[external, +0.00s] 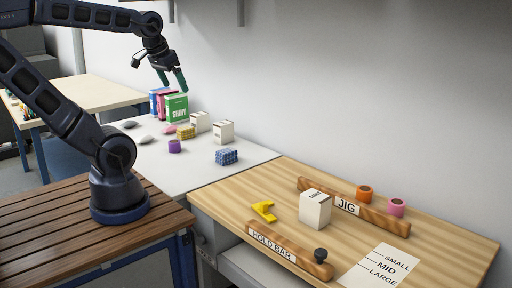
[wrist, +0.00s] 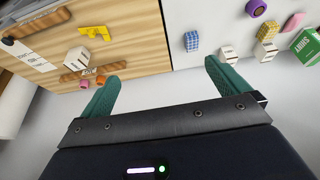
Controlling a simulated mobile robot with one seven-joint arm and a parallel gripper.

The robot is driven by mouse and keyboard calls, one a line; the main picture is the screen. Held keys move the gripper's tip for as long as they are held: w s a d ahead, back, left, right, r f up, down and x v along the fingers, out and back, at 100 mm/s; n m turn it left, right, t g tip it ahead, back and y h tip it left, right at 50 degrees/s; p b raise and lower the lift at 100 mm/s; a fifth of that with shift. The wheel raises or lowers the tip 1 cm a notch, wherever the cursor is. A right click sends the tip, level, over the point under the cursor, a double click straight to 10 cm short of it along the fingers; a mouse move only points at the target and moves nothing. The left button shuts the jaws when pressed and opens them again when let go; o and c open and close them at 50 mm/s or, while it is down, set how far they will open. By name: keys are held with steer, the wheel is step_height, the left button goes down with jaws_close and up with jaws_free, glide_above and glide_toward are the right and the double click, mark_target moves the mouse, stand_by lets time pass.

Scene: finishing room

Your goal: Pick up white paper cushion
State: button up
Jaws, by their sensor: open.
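Several small pouch-like cushions lie on the white table at the left of the external view. A pale, whitish one (external: 146,139) lies in front of a pinkish one (external: 168,129). I cannot be sure which is the white paper cushion; the pale one looks closest. My gripper (external: 175,88) is open and empty, high above the back of the white table near the green box. Its two green fingers stand wide apart in the wrist view (wrist: 161,72), with no cushion between them.
A green box (external: 177,108), white boxes (external: 223,132), a yellow block (external: 186,132), a purple roll (external: 174,146) and a blue checked block (external: 227,156) stand near the cushions. A wooden bench (external: 290,180) with a jig bar adjoins at right. The wall is close behind.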

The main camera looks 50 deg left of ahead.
steer(key=w+a+f+n+g, duration=0.2)
steer(key=w+a+n, duration=0.6)
steer(key=w+a, duration=0.95)
steer(key=n+g, duration=0.3)
steer(key=n, duration=0.8)
glide_above(144, 137)
steer(key=f, duration=2.7)
steer(key=shift+w+a, duration=0.25)
steer(key=shift+a, duration=0.05)
step_height(144, 137, down, 10)
steer(key=shift+s+d+f, duration=0.1)
steer(key=shift+f, duration=0.05)
steer(key=c, duration=0.7)
